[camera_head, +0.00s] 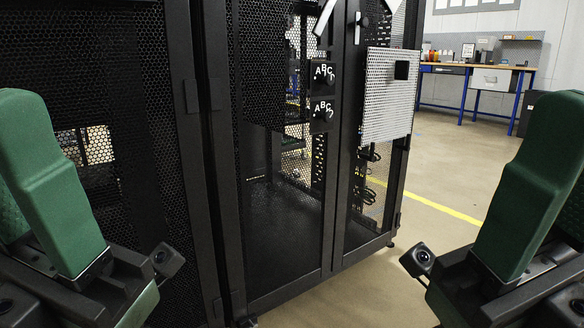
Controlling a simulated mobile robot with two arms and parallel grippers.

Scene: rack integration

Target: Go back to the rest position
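My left gripper (45,170) is at the left edge, with a large green finger pointing up from a black mount. My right gripper (535,170) is at the right edge in a similar, mirrored pose. Behind each front finger only a small green part shows, so the gap between fingers is hidden. Nothing is visibly held in either one. Both stand in front of the black rack (230,190), one on each side of the picture, and I see no contact with it.
The rack has perforated black doors and two dark units marked ABC (323,76). A light perforated panel (386,115) is at its right side. Open floor (440,165) with a yellow line lies to the right. A workbench (487,70) stands at the back wall.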

